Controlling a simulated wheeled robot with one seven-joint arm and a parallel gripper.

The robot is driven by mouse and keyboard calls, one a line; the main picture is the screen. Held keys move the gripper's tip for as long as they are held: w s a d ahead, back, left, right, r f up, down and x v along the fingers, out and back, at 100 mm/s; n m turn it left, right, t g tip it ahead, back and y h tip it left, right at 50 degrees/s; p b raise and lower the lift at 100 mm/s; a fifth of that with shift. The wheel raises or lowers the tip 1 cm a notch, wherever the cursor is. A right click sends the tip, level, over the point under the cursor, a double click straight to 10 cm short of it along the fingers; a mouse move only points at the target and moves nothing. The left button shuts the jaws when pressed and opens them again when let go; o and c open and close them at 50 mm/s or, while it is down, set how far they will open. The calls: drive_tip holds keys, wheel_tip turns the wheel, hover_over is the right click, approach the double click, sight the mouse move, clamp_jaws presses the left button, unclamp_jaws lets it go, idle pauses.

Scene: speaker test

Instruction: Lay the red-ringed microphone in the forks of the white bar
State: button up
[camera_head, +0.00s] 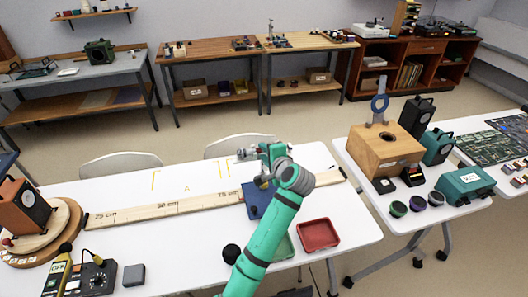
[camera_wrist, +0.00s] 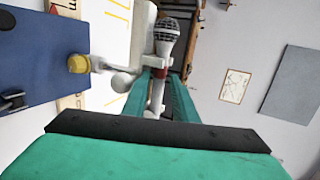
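The red-ringed microphone (camera_wrist: 167,30) has a silver mesh head, a red ring and a pale handle. In the wrist view its handle runs between the teal fingers of my gripper (camera_wrist: 160,76), which appear closed on it near the ring. The white bar (camera_wrist: 101,64) reaches from a yellow knob over a blue base (camera_wrist: 40,60) to pale fork parts beside the microphone's neck. I cannot tell whether the microphone touches the forks. A grey ball (camera_wrist: 123,82) is below the bar. In the head view my gripper (camera_head: 262,156) is above the blue base (camera_head: 257,203), partly hiding the stand.
A long wooden ruler (camera_head: 150,211) lies across the white table (camera_head: 190,245). A red tray (camera_head: 318,235) is right of my arm. An orange speaker (camera_head: 25,207) stands on a round wooden turntable at left. A wooden box (camera_head: 385,150) is on the right table.

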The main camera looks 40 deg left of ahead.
drive_tip(key=v, duration=1)
drive_tip(key=d+f+t+h, duration=0.45)
drive_tip(key=d+f, duration=0.75)
drive_tip(key=d, duration=0.4)
drive_tip(key=s+d+f+n+t+h, duration=0.1)
drive_tip(key=s+d+f+h, duration=0.1)
drive_tip(key=s+d+f, duration=0.35)
drive_tip(key=s+d+f+n+h, duration=0.2)
drive_tip(key=s+d+f, duration=0.1)
drive_tip(key=d, duration=0.5)
drive_tip(key=s+d+f+n+t+h, duration=0.1)
drive_tip(key=s+d, duration=0.2)
drive_tip(key=s, duration=0.5)
drive_tip(key=s+d+f+n+h, duration=0.1)
drive_tip(key=s+d+f, duration=0.15)
drive_tip(key=s, duration=0.55)
drive_tip(key=s+r+n, duration=0.1)
drive_tip(key=s+r, duration=0.2)
drive_tip(key=s, duration=0.5)
drive_tip(key=s+r+n+t, duration=0.1)
drive_tip(key=s+r, duration=0.3)
drive_tip(key=s, duration=0.4)
drive_tip(key=shift+s+a+r+h, duration=0.15)
drive_tip(key=shift+s+a+h, duration=0.25)
drive_tip(key=shift+a+h, duration=0.1)
drive_tip(key=shift+t, duration=0.25)
